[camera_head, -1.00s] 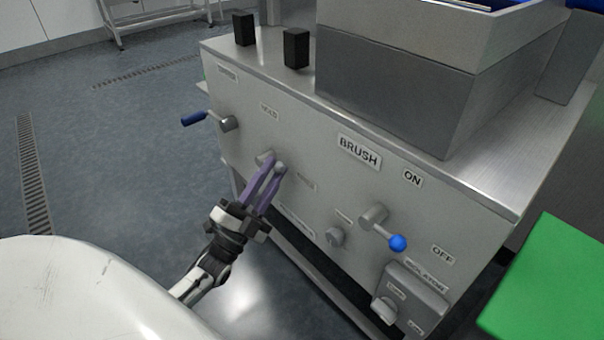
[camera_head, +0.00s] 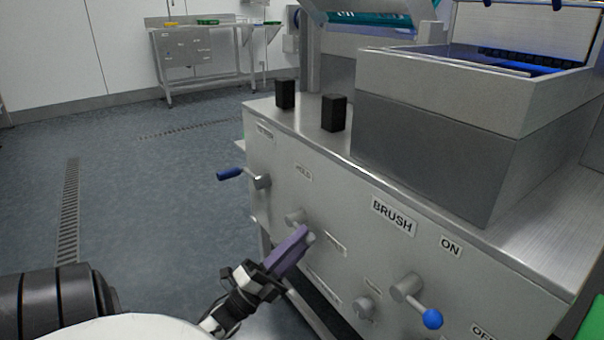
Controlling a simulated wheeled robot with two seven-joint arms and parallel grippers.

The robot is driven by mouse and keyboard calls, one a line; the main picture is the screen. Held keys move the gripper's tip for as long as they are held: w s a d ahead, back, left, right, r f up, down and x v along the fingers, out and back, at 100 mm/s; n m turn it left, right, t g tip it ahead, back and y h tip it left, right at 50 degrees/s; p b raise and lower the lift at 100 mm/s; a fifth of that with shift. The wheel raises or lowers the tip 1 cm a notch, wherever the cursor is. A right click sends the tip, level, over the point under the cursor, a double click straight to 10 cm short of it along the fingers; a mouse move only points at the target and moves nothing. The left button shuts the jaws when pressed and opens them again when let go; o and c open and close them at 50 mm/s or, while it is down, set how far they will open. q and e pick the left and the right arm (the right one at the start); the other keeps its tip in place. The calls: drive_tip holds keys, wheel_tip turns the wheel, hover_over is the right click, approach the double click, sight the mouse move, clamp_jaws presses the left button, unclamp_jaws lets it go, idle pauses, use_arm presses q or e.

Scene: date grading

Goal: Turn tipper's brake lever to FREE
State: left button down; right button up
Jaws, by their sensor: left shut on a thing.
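A short grey lever (camera_head: 295,217) sits on the front panel (camera_head: 345,205) below the HOLD label (camera_head: 303,172); I take it to be the brake lever. My left gripper (camera_head: 304,237) has its purple fingers shut on the lever's outer end, which points right and down from the hub. The fingers hide most of that end. A small label (camera_head: 335,243) right of the lever and a longer one (camera_head: 323,285) below it are too small to read. My right gripper is not in view.
A blue-handled lever (camera_head: 230,174) sticks out at the panel's left. A blue-knobbed lever (camera_head: 431,318) is right, by the BRUSH label (camera_head: 394,215). A small knob (camera_head: 363,307) lies between. Two black blocks (camera_head: 333,113) stand on top. Floor (camera_head: 160,200) left is clear.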

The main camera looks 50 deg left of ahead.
use_arm(q)
drive_tip(key=shift+f, duration=0.1)
drive_tip(key=c, duration=1.6)
unclamp_jaws()
drive_tip(key=shift+o, duration=0.2)
drive_tip(key=shift+s, duration=0.1)
drive_tip(key=v, duration=1)
drive_tip(key=shift+s, duration=0.1)
